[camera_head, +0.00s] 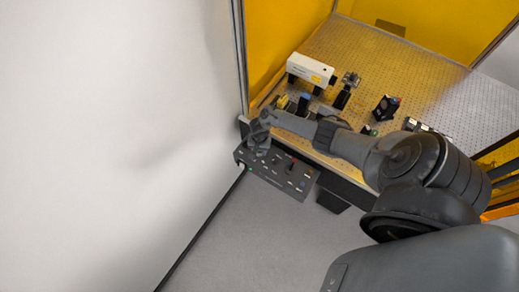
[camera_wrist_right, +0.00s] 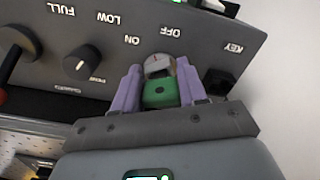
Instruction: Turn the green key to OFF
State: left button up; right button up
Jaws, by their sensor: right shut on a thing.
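The green key (camera_wrist_right: 160,93) sits between the two purple finger pads of my right gripper (camera_wrist_right: 160,90), which is shut on it. The key is at a round silver lock face (camera_wrist_right: 158,64) with a small red mark, below the upside-down ON and OFF labels. I cannot tell for sure which label the key points to. In the head view my right gripper (camera_head: 258,148) is at the left end of the dark control panel (camera_head: 268,176), hiding the key. The panel also fills the wrist view (camera_wrist_right: 200,52). My left gripper is not in view.
A black knob (camera_wrist_right: 83,62) and a larger round control (camera_wrist_right: 14,50) are left of the key in the wrist view. A black socket (camera_wrist_right: 218,82) is to its right. The perforated optical table (camera_head: 440,95) carries a white instrument (camera_head: 310,69). A white wall (camera_head: 110,120) is close left.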

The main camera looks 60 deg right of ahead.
jog(key=shift+f+m, duration=0.1)
jog(key=shift+m, duration=0.4)
